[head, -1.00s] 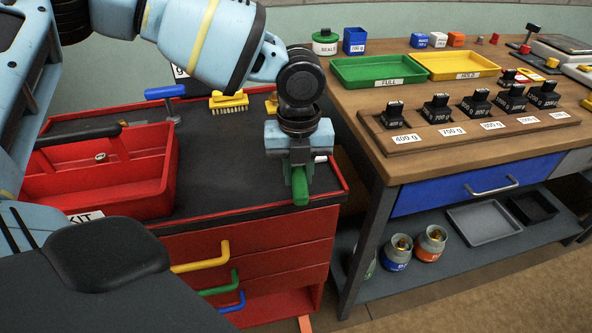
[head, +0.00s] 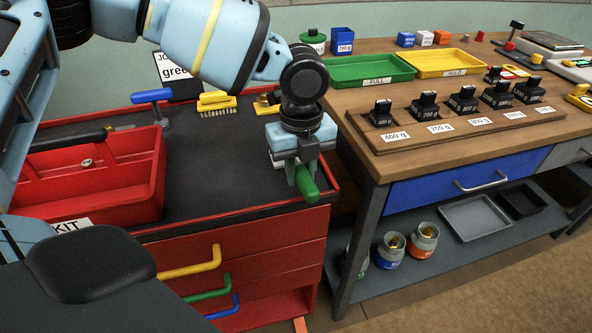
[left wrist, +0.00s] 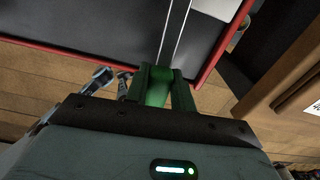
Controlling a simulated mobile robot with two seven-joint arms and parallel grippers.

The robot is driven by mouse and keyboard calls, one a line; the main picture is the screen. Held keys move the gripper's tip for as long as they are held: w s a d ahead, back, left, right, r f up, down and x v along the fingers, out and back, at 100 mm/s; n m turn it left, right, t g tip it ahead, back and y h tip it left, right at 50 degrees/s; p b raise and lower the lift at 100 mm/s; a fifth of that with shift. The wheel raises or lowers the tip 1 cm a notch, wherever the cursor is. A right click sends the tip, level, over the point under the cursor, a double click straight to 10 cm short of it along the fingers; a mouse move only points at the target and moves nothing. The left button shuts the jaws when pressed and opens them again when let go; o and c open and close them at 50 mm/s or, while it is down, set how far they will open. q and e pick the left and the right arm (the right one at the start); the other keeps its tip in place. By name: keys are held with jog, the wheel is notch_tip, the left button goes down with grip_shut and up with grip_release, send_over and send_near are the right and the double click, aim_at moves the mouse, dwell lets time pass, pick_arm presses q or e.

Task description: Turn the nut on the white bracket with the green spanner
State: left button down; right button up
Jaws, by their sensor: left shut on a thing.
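My left gripper (head: 303,172) is shut on the green spanner (head: 307,186), above the front right corner of the red trolley top. The spanner's green end sticks out below the fingers and tilts to the lower right. In the left wrist view, the green handle (left wrist: 157,90) sits between the fingertips (left wrist: 163,82), and a thin pale shaft seems to run up from it over the dark mat. The spanner's jaw is not clear in either view. I cannot make out the white bracket or its nut. My right gripper is not in view.
The red trolley (head: 240,241) carries a red kit tote (head: 148,187), a blue-handled tool (head: 152,96) and a yellow brush (head: 216,103). Its dark mat is clear in the middle. A wooden bench (head: 360,108) with black weights and trays stands to the right, across a narrow gap.

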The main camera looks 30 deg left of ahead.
pick_arm(q)
jog(key=shift+w+d+n, duration=0.15)
jog(key=shift+w+n, duration=0.05)
jog(key=shift+n, duration=0.1)
jog(key=shift+w+d+n, duration=0.4)
jog(key=shift+w+n, duration=0.3)
jog(key=shift+n, duration=0.2)
jog(key=shift+w+d+n+b, duration=0.15)
jog(key=shift+w+n+b, duration=0.15)
jog(key=shift+w+b, duration=0.05)
jog(key=shift+w+d+n+b, duration=0.15)
jog(key=shift+w+n+b, duration=0.25)
jog(key=shift+n, duration=0.2)
jog(key=shift+w, duration=0.1)
